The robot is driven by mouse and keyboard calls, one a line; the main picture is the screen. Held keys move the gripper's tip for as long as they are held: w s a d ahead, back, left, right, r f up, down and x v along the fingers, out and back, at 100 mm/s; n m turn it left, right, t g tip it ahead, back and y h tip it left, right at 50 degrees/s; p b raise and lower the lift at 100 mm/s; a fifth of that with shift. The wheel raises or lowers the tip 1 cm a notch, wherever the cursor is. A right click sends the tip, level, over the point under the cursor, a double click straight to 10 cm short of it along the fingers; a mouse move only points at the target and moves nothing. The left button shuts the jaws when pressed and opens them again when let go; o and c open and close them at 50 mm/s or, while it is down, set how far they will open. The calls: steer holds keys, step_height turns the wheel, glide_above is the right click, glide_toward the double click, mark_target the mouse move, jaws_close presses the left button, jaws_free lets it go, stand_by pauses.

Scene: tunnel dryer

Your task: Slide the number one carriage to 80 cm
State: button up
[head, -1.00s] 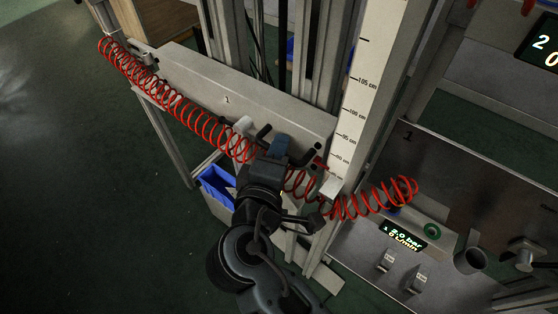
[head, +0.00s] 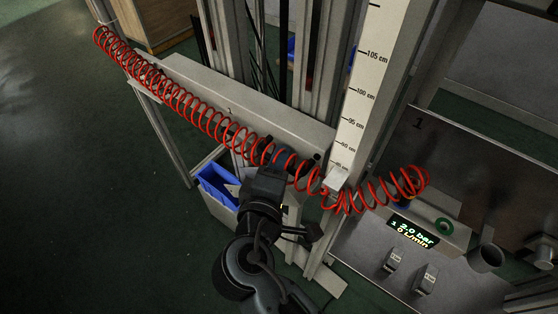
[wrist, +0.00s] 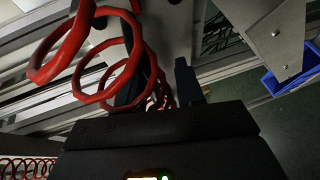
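The number one carriage (head: 285,122) is a long beige beam marked 1 across the upright rails in the head view. Its pale pointer (head: 337,179) is at the white scale (head: 366,75), just below a small mark that seems to read 85 cm. My gripper (head: 272,163) is at the carriage's front near its right end, partly behind the red hose. In the wrist view my gripper (wrist: 160,72) has its dark fingers apart, with a gap between them. A beige plate, apparently the carriage (wrist: 172,28), lies beyond. I cannot tell whether the fingers touch a handle.
A coiled red hose (head: 205,115) runs along the carriage and over my gripper to the right. A blue bin (head: 216,182) stands below left. A metal bench (head: 455,150) with a lit pressure display (head: 412,232) is at right. Open green floor is at left.

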steer(key=shift+o, duration=0.2)
steer(key=shift+r, duration=0.1)
steer(key=v, duration=0.7)
steer(key=shift+s, duration=0.4)
steer(key=s+d+f+m+g+y+p, duration=0.1)
steer(key=s+d+f+m+g+y, duration=0.1)
steer(key=s+d+f, duration=0.35)
steer(key=s+d+f+m+g+y+p, duration=0.1)
steer(key=s+d+f+y, duration=0.2)
steer(key=s+d, duration=0.45)
steer(key=s+d+r+m+t+p, duration=0.1)
steer(key=s+d+r+m, duration=0.3)
steer(key=s+r, duration=0.3)
steer(key=s+d+r+m+t+h+p, duration=0.1)
steer(key=s+d+r+m+t, duration=0.1)
steer(key=s+d+r+m, duration=0.3)
steer(key=s+r+m, duration=0.2)
steer(key=s+r, duration=0.1)
steer(key=r, duration=0.1)
steer(key=shift+d, duration=0.3)
